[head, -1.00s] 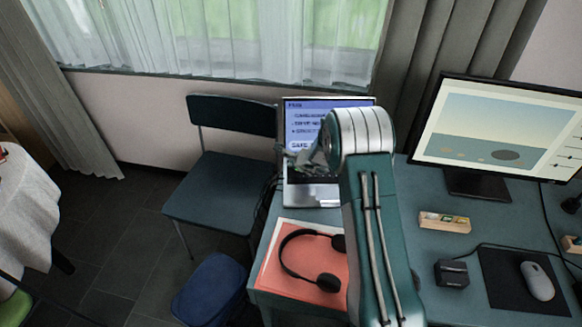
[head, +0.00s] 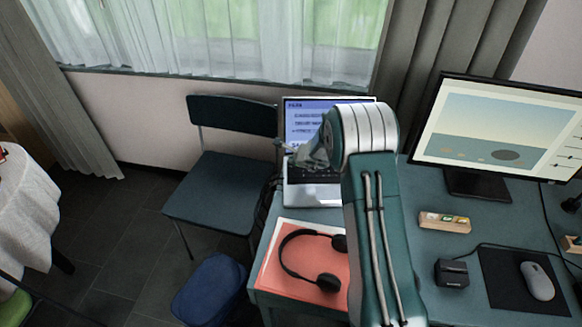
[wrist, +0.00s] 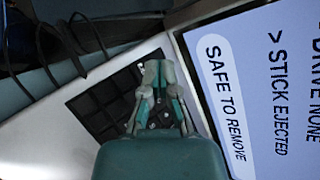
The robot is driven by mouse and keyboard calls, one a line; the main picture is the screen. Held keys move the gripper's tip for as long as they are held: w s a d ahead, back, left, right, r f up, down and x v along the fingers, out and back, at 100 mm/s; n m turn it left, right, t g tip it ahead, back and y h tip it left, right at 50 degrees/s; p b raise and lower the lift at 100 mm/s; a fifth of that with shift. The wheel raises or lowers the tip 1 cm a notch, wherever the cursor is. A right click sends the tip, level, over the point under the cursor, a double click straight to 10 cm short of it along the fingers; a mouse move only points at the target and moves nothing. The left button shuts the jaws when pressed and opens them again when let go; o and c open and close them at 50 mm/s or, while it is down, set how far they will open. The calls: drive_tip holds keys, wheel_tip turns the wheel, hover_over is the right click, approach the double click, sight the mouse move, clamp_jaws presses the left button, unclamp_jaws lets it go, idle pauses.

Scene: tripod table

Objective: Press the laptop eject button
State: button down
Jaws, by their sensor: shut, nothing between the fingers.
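The open laptop (head: 316,194) stands at the back left of the desk, and its lit screen (head: 305,108) faces me. In the wrist view the screen (wrist: 270,90) reads "STICK EJECTED" and "SAFE TO REMOVE". The black keyboard (wrist: 100,100) lies on the pale laptop deck (wrist: 55,140). My gripper (head: 281,146) is in front of the laptop and covers part of its screen and keys. In the wrist view my gripper (wrist: 158,66) is shut and empty over the keyboard's edge. I cannot tell whether its tips touch the laptop. I cannot make out the eject button.
A headset (head: 327,282) lies on a red folder (head: 295,265) in front of the laptop. Dark cables (wrist: 65,45) run beside the laptop. A monitor (head: 500,125), a wooden tray (head: 444,222) and a mouse (head: 537,280) are to the right. A chair (head: 215,190) stands at the left.

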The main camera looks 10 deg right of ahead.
sight(292, 167)
drive_tip(key=shift+r, duration=2.25)
drive_tip(key=s+a+r+n+g+y, duration=0.1)
drive_tip(key=s+a+r+n, duration=0.2)
drive_tip(key=s+r+n, duration=0.5)
drive_tip(key=s+a+r+n+y, duration=0.1)
drive_tip(key=s+a+r+n, duration=0.25)
drive_tip(key=s+r, duration=0.8)
drive_tip(key=s+d+r+n+g+h, duration=0.1)
drive_tip(key=s+n, duration=0.5)
drive_tip(key=s, duration=0.6)
drive_tip(key=s+d+r+n+g+h, duration=0.1)
drive_tip(key=s+d+r+n+h, duration=0.2)
drive_tip(key=s, duration=1)
drive_tip(key=d+n+h, duration=0.1)
drive_tip(key=d+n, duration=0.1)
drive_tip(key=shift+r+n, duration=0.35)
